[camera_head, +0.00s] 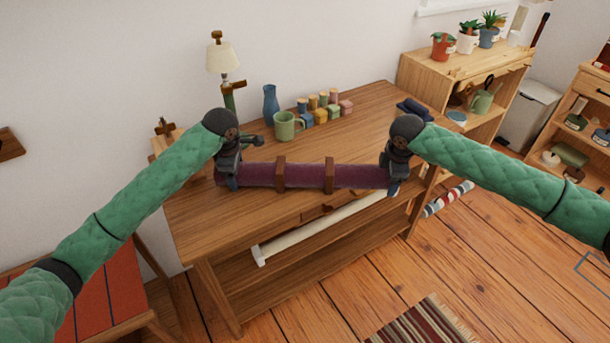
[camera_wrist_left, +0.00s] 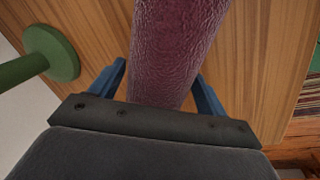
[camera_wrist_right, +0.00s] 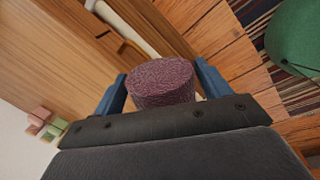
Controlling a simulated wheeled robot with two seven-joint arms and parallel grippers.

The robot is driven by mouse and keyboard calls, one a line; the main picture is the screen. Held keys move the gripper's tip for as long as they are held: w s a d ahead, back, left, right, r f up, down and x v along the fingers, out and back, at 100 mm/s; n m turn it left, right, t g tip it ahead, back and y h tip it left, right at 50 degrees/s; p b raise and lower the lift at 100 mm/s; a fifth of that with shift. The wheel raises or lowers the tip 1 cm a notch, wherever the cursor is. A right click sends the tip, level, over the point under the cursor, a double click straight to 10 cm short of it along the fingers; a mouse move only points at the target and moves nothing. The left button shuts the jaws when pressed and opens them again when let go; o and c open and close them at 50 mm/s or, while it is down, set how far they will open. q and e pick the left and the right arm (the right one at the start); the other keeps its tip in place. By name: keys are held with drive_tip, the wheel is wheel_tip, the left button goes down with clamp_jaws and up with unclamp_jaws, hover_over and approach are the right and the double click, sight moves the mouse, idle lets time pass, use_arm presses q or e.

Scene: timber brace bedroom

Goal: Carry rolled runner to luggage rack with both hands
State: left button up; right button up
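The rolled runner (camera_head: 305,176) is a dark purple roll with two brown straps. It lies level across the front part of the wooden table (camera_head: 195,210), at an angle to the front edge. I cannot tell whether it touches the tabletop. My left gripper (camera_head: 231,182) is around its left end. In the left wrist view the roll (camera_wrist_left: 175,45) fills the space between the blue fingers. My right gripper (camera_head: 394,182) is around the right end, whose end (camera_wrist_right: 162,80) shows between the fingers near the table's edge. The luggage rack is perhaps the red-topped wooden piece (camera_head: 105,300) at lower left.
A green mug (camera_head: 285,126), blue vase (camera_head: 270,103), lamp (camera_head: 222,58) and several small coloured jars (camera_head: 320,115) stand behind the runner. A pale roll (camera_head: 315,230) is below the tabletop. A striped rug (camera_head: 425,325) lies on the open floor. A shelf unit (camera_head: 465,68) stands right.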

use_arm(q)
clamp_jaws()
use_arm(e)
clamp_jaws()
use_arm(q)
drive_tip(key=shift+r, duration=0.1)
use_arm(e)
drive_tip(key=shift+r, duration=0.1)
use_arm(q)
drive_tip(key=shift+w, duration=0.1)
use_arm(e)
drive_tip(key=shift+w, duration=0.1)
use_arm(q)
drive_tip(key=shift+r, duration=0.1)
use_arm(e)
drive_tip(key=shift+r, duration=0.1)
